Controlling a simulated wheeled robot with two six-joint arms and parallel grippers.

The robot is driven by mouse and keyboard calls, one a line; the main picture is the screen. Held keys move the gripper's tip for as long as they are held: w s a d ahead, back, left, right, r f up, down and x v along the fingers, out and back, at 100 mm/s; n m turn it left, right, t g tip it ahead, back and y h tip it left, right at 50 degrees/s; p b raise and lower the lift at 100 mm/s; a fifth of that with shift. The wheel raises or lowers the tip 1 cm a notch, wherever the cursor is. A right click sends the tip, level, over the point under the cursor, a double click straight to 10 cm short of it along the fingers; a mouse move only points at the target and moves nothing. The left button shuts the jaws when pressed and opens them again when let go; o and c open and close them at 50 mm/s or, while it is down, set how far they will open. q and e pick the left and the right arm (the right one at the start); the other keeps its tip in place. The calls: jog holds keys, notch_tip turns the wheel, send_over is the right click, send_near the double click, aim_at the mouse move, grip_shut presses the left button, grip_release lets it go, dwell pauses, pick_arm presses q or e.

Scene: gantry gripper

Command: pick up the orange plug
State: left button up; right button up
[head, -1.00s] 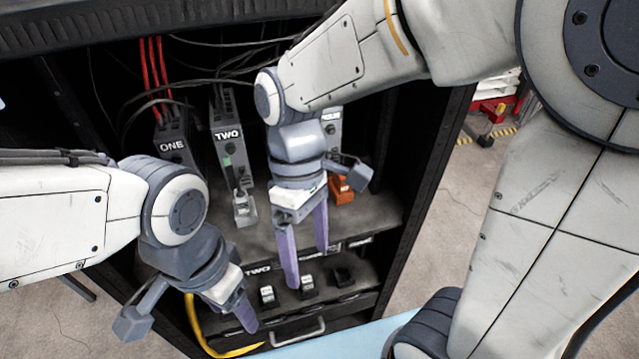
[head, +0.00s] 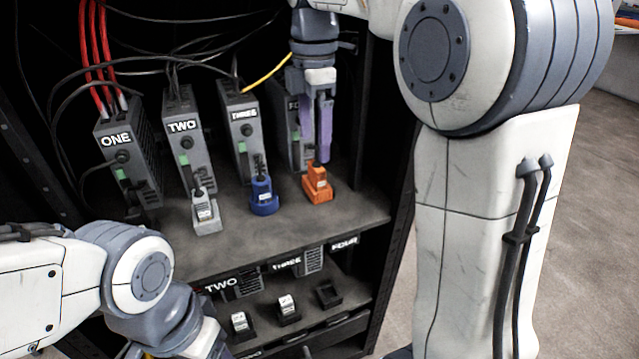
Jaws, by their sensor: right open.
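The orange plug (head: 317,187) sits on the upper shelf at the right, in front of the box whose label is mostly hidden by my right gripper. My right gripper (head: 316,150) points down just above and behind the plug in the picture. Its two purple fingers are apart, with nothing seen between them. The fingertips are close to the plug's top; I cannot tell whether they touch it. My left arm enters at the lower left, and its gripper fingers are out of the frame.
Boxes ONE (head: 128,165), TWO (head: 185,145) and THREE (head: 242,130) stand left along the shelf (head: 350,212). A grey plug (head: 205,215) and a blue plug (head: 264,197) are left of the orange one. Black cables and a yellow cable (head: 268,70) hang above. Labelled sockets line the lower shelf.

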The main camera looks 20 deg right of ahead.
aim_at(317, 166)
jog(key=f+b, duration=0.5)
jog(key=f, duration=0.2)
jog(key=shift+d+f, duration=0.2)
jog(key=shift+r, duration=0.1)
jog(key=shift+c, duration=0.3)
jog(key=c, duration=1.3)
